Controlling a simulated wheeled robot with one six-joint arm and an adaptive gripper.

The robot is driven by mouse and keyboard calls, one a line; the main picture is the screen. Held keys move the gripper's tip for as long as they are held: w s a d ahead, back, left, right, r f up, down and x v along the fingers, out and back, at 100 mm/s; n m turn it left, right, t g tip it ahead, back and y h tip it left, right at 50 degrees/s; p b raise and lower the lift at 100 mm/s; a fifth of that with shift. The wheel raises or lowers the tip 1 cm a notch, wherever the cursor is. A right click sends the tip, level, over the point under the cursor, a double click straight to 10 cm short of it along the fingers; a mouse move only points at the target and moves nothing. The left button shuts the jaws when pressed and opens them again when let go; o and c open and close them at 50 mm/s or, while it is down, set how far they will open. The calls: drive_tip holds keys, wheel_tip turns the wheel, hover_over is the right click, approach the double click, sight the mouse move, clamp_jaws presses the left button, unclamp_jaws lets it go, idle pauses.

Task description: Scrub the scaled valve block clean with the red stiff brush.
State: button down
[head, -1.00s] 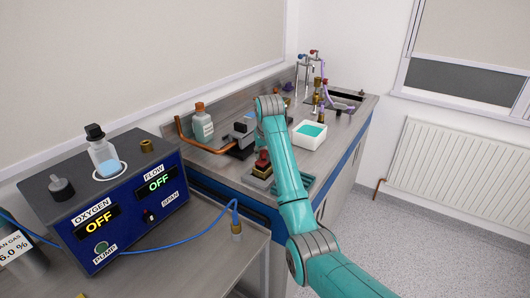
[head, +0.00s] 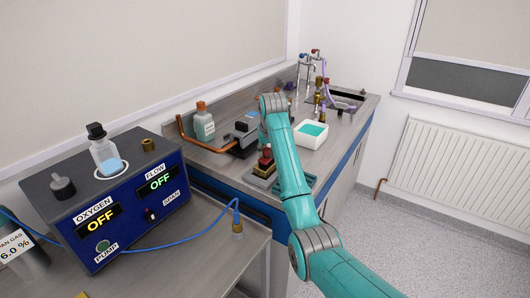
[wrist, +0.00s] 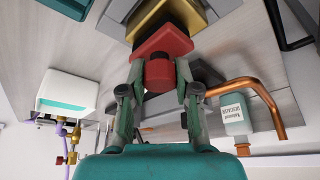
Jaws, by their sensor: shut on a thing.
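The red brush (wrist: 162,50) is between the two fingers of my gripper (wrist: 158,88), which is shut on its knob-like handle. It also shows in the head view (head: 265,156), partly behind my arm. A gold, brass-like block (wrist: 160,18), seemingly the valve block, lies directly beyond the brush; it also shows in the head view (head: 262,171) on a grey base. The brush overlaps the block in both views and appears to be on or just above its top. The contact face and any scale under the brush are hidden.
A white tub with teal liquid (head: 311,143) stands right of my arm. A copper pipe (head: 188,140), a labelled bottle (head: 204,126) and a dark grey device (head: 242,138) stand left of it. Taps and tubing are at the back. A ribbed teal mat (head: 308,180) lies near the bench edge.

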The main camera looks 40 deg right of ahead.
drive_tip(key=shift+w+d, duration=0.1)
drive_tip(key=shift+d, duration=0.2)
drive_tip(key=shift+s+a+f, duration=0.1)
drive_tip(key=shift+s+a, duration=0.2)
drive_tip(key=shift+a, duration=0.45)
drive_tip(key=shift+s+a, duration=0.25)
drive_tip(key=shift+a, duration=0.5)
drive_tip(key=shift+w+d+r, duration=0.2)
drive_tip(key=shift+w+d, duration=0.1)
drive_tip(key=shift+d, duration=0.45)
drive_tip(key=shift+w+d+f, duration=0.15)
drive_tip(key=shift+w+d, duration=0.1)
drive_tip(key=shift+d, duration=0.5)
drive_tip(key=shift+s+a+f, duration=0.1)
drive_tip(key=shift+s+a, duration=0.2)
drive_tip(key=shift+a, duration=0.5)
drive_tip(key=shift+s+a, duration=0.3)
drive_tip(key=shift+a, duration=0.45)
drive_tip(key=shift+r, duration=3.15)
